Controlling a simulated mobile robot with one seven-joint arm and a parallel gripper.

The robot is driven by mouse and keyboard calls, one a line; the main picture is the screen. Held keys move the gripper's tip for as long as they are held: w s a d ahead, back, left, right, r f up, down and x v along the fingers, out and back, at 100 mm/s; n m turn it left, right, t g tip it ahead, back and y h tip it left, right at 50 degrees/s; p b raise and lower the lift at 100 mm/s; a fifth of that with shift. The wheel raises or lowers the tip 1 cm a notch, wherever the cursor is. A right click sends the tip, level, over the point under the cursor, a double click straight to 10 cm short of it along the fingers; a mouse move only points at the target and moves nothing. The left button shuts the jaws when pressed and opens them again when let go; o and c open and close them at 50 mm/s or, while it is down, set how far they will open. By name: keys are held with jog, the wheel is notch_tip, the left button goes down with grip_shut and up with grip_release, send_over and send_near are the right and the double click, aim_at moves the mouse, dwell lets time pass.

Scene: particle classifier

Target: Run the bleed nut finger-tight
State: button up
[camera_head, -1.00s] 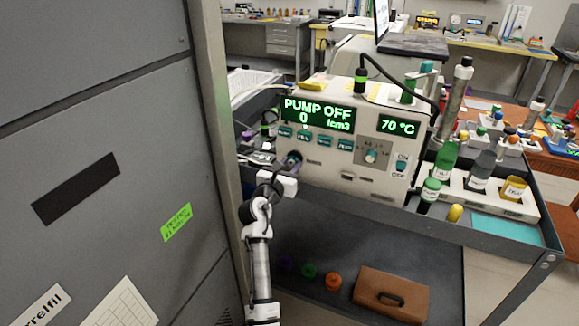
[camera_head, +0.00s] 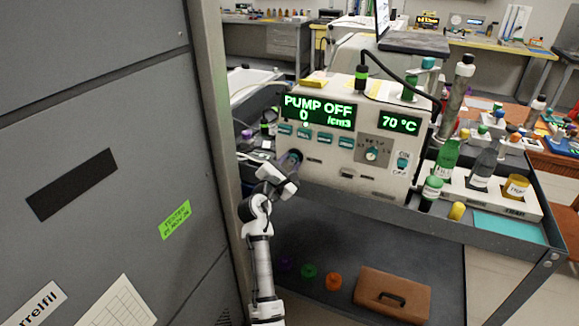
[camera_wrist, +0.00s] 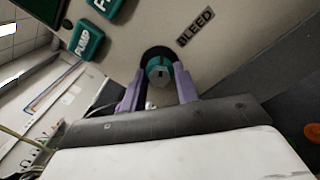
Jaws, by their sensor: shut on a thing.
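The bleed nut (camera_wrist: 158,72) is a teal round knob set in a dark recess beside the BLEED label (camera_wrist: 196,26) in the wrist view. My gripper (camera_wrist: 157,84) has its two purple fingers shut on the nut, one on each side. In the head view my gripper (camera_head: 287,166) reaches the lower left of the instrument's front (camera_head: 330,170). The display reads PUMP OFF and 70 °C.
Teal buttons (camera_wrist: 88,40) sit above left of the nut in the wrist view. A large grey cabinet (camera_head: 100,150) stands close on the left of my arm. Bottles (camera_head: 445,155) stand in a white rack on the cart's right side. A brown case (camera_head: 392,295) lies on the lower shelf.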

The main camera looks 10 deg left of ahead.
jog(key=m+b, duration=0.1)
jog(key=m, duration=0.1)
jog(key=m+b, duration=0.1)
jog(key=m, duration=0.1)
jog(key=m+b, duration=0.1)
jog(key=m, duration=0.1)
jog(key=shift+f, duration=0.3)
jog(key=m+b, duration=0.4)
jog(key=m, duration=0.2)
jog(key=shift+m, duration=0.4)
jog(key=m+b, duration=0.4)
jog(key=m, duration=0.1)
jog(key=shift+a, duration=0.1)
jog(key=m+b, duration=0.3)
jog(key=m, duration=0.2)
jog(key=shift+r, duration=0.15)
jog(key=shift+r+m+b, duration=0.1)
jog(key=shift+m+b, duration=0.5)
jog(key=shift+m, duration=0.2)
jog(key=o, duration=1)
jog(key=shift+s+r, duration=0.1)
jog(key=shift+r, duration=0.05)
